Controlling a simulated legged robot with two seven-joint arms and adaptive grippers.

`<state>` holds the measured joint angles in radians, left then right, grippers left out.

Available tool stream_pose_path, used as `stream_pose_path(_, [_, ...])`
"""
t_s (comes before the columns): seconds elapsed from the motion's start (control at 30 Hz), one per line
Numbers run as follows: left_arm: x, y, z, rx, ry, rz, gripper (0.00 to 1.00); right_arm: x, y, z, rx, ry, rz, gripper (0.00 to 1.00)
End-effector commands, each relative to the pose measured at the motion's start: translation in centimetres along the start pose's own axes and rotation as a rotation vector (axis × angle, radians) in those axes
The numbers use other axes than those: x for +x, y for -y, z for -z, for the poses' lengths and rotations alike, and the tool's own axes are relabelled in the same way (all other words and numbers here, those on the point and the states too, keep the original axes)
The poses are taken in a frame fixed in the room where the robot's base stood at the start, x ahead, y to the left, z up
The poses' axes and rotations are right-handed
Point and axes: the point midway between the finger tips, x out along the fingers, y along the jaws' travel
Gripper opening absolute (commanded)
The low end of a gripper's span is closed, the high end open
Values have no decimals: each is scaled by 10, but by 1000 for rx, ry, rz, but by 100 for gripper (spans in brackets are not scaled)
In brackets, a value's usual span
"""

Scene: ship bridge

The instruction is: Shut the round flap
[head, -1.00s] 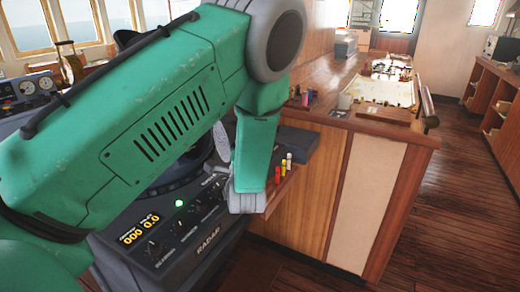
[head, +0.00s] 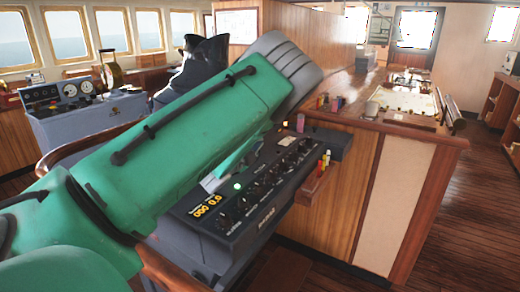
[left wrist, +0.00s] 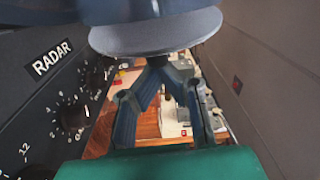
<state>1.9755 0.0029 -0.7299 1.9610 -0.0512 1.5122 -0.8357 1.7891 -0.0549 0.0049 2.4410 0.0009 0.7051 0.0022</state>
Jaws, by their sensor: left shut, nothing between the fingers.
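In the left wrist view a pale grey round disc, which looks like the round flap (left wrist: 155,38), spans the top, seen nearly edge-on below a dark rim. My left gripper (left wrist: 160,70) is shut and empty, its dark blue fingers meeting just under the disc. I cannot tell whether they touch it. The dark radar console (head: 262,205) stands beyond my left arm in the head view. There my green forearm hides the flap and most of the gripper. My right gripper is not in view.
Console knobs (left wrist: 72,115) lie close on the left in the wrist view. A wooden chart counter (head: 375,125) stands behind. The floor (head: 475,215) at right is clear.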

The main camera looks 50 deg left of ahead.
Motion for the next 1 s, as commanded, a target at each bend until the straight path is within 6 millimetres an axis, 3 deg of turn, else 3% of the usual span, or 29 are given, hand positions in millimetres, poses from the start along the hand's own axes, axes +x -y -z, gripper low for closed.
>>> stream_pose_path(0.3, [-6, 1, -19, -1, 2, 1, 0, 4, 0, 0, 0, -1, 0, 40])
stream_pose_path(1.0, [-8, 4, -24, 1, 8, 4, 0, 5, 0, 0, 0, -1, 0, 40])
